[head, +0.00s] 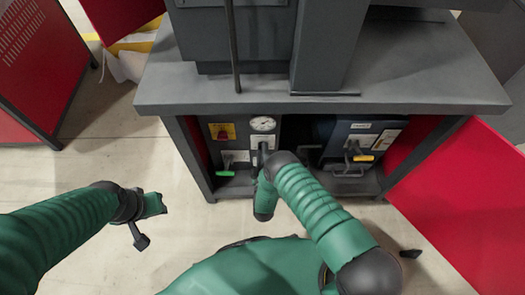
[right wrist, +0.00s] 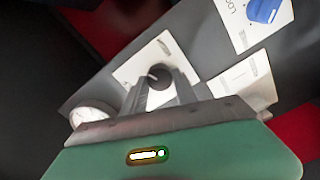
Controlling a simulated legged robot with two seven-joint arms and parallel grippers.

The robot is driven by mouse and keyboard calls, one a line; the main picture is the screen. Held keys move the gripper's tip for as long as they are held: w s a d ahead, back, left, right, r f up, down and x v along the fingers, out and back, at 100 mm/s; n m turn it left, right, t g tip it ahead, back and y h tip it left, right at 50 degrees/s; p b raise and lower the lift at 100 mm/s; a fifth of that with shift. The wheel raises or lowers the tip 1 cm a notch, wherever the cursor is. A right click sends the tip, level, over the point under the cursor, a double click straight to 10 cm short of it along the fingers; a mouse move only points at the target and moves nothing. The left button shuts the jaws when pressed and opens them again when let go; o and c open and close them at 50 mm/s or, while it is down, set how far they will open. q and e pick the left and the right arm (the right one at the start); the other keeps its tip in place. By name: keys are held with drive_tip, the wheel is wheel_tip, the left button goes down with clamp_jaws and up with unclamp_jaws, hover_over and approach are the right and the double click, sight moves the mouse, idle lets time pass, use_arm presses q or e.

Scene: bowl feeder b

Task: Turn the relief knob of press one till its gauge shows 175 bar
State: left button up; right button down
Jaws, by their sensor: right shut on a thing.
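The relief knob (right wrist: 158,76) is a dark round knob on a white plate in the right wrist view. My right gripper (right wrist: 165,88) is shut on it, with a finger at either side. In the head view my right gripper (head: 263,152) reaches under the bench and hides most of the knob. The round white gauge (head: 263,124) is just above the gripper and also shows at the left in the right wrist view (right wrist: 92,115). Its reading is too small to tell. My left gripper (head: 146,222) hangs over open floor, away from the panel, and its jaws are unclear.
A red-on-yellow switch (head: 222,131) and a green-handled lever (head: 225,173) are left of the gauge. A yellow-handled lever (head: 362,157) is on the right unit. The grey bench top (head: 420,75) overhangs the panel. A red door (head: 470,185) stands open at right.

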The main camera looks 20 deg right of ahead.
drive_tip(key=shift+s+d+f+m, duration=0.1)
drive_tip(key=shift+f+m, duration=0.05)
drive_tip(key=shift+m, duration=0.65)
drive_tip(key=c, duration=1)
unclamp_jaws()
drive_tip(key=shift+c, duration=0.2)
drive_tip(key=shift+o, duration=0.4)
